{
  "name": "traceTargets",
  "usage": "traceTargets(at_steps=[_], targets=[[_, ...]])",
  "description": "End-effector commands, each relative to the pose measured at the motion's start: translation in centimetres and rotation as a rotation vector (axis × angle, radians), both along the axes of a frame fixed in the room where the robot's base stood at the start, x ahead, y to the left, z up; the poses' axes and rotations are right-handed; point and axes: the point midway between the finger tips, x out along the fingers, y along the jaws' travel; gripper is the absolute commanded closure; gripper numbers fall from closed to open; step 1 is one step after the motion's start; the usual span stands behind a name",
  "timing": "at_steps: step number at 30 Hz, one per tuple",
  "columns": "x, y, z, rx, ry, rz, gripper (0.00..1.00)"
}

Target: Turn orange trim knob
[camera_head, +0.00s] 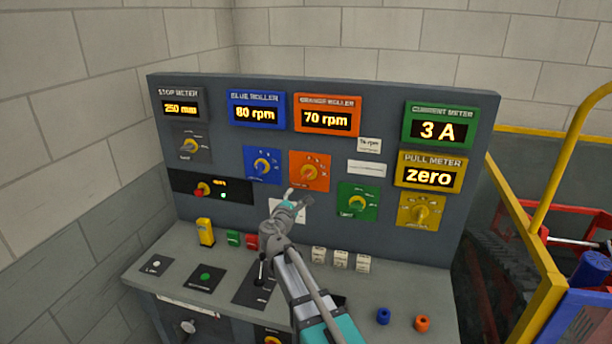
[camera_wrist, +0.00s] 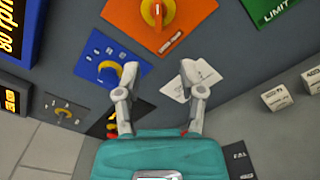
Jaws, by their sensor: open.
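The orange trim knob is a yellow dial (camera_head: 309,171) on an orange plate (camera_head: 322,181) in the middle of the upright panel, below the orange roller display. In the wrist view the knob (camera_wrist: 156,12) is at the top edge, partly cut off, ahead of the fingers. My gripper (camera_head: 298,199) is just below the orange plate in the head view, apart from the knob. In the wrist view my gripper (camera_wrist: 160,92) has its two fingers spread, with nothing between them.
A blue plate with a yellow knob (camera_head: 262,166) is left of the orange one. A green plate's knob (camera_head: 357,204) is to its lower right. A white label (camera_wrist: 190,80) lies near the right finger. Small blocks (camera_head: 341,259) stand on the desk.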

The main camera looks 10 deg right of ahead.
Motion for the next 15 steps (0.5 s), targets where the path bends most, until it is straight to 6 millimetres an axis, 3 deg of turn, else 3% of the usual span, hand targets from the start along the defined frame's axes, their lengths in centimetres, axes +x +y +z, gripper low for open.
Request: traceTargets(at_steps=[15], targets=[[0.33,0.01,0.14,-0.01,-0.002,0.001,0.49]])
